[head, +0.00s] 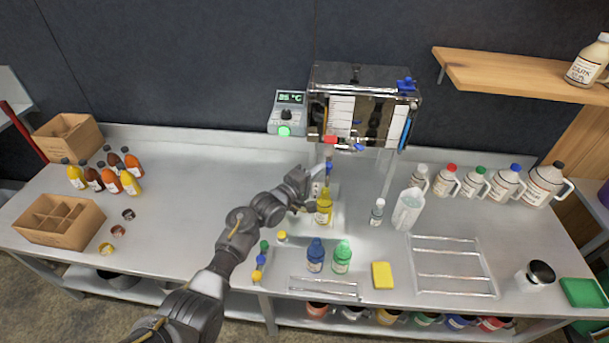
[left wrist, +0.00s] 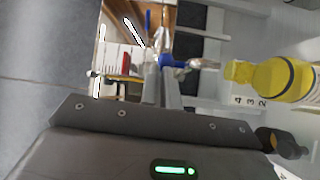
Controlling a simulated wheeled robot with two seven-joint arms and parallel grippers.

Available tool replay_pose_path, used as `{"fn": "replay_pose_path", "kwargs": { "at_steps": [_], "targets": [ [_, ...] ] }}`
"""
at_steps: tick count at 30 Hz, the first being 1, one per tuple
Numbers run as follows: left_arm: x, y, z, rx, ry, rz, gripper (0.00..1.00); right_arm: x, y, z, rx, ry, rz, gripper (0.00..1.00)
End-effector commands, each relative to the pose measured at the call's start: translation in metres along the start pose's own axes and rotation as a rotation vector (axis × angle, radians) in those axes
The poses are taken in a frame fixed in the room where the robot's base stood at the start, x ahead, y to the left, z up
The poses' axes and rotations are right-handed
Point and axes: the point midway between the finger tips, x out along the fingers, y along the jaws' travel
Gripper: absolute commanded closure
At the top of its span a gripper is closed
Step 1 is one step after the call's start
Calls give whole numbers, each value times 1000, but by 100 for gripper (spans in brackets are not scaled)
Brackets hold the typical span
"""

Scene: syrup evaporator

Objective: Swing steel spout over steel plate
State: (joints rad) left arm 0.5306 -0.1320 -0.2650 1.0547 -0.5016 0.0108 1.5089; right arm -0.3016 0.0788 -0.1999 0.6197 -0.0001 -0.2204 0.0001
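The steel spout (head: 329,166) hangs below the front of the evaporator, with blue on it. In the left wrist view a blue fitting with a short shiny spout (left wrist: 205,64) points toward a yellow bottle (left wrist: 285,80). The steel plate (head: 336,217) lies on the bench below. The yellow bottle (head: 323,207) stands upright on or at it. My left gripper (head: 308,176) is raised at the spout, left of it. Its two fingers (left wrist: 163,85) are close together by the blue fitting; I cannot tell whether they grip it. My right gripper is not in view.
The glass-fronted evaporator (head: 366,105) stands above, with a control box (head: 286,113) at its left. Blue (head: 315,255) and green (head: 342,257) bottles stand in front. The bench's left middle is clear.

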Motion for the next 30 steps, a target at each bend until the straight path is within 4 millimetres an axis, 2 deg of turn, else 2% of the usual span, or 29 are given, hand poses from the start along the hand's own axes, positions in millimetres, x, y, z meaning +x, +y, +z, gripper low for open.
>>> {"fn": "replay_pose_path", "kwargs": {
  "at_steps": [1,5,12,18,24,30],
  "targets": [
    [4,7,13,-1,-25,15,100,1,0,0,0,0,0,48],
    [-12,6,11,-4,-23,17,100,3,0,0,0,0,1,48],
    [-68,0,-3,-4,-2,13,100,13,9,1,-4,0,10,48],
    [-103,-1,-8,-7,5,11,100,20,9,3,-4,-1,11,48],
    [-118,0,-9,-9,5,11,100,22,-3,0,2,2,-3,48],
    [-121,1,-10,-9,4,12,100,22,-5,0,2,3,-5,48]
  ]
}}
